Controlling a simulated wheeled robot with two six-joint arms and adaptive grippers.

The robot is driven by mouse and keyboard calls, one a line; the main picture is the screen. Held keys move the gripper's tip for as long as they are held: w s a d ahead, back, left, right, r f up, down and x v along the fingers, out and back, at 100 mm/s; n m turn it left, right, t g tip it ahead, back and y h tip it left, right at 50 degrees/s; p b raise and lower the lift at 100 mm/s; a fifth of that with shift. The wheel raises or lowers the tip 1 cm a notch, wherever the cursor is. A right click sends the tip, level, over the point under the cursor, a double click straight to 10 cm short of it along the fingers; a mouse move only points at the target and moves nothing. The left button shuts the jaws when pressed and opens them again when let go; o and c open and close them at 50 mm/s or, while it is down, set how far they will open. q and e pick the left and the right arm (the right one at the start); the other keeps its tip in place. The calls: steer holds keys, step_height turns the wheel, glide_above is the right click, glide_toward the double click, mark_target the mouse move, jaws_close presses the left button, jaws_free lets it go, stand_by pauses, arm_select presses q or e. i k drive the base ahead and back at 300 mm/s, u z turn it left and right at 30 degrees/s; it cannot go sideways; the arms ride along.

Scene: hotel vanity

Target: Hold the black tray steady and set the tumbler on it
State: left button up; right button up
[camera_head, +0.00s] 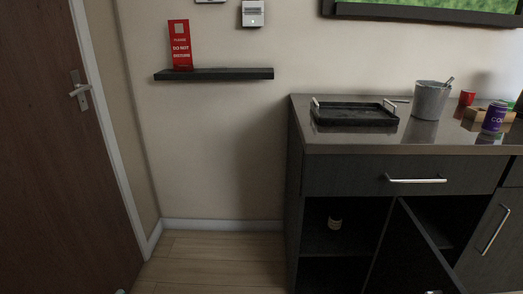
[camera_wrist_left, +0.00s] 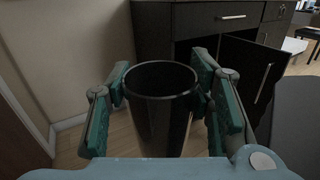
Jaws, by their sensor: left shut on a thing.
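The black tray (camera_head: 355,122) sits on the counter near its left end, with a pale metal handle at each short side. It appears empty. My left gripper (camera_wrist_left: 160,82) is shut on a dark, glossy, open-topped cylinder, which I take to be the tumbler (camera_wrist_left: 158,125). The green-padded fingers press on both sides of it, and its rim faces up toward the wrist camera. The tumbler is held in the air in front of the cabinet. Its lower end is hidden.
On the counter (camera_head: 450,142), right of the tray, stand a grey bucket (camera_head: 430,102), a red cup (camera_head: 467,98) and a purple can (camera_head: 494,118). A cabinet door (camera_head: 415,255) hangs open below. A wall shelf (camera_head: 215,75) holds a red sign (camera_head: 180,45).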

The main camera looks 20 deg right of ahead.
mark_target(364, 113)
steer(key=i, duration=2.15)
steer(key=z, duration=2.7)
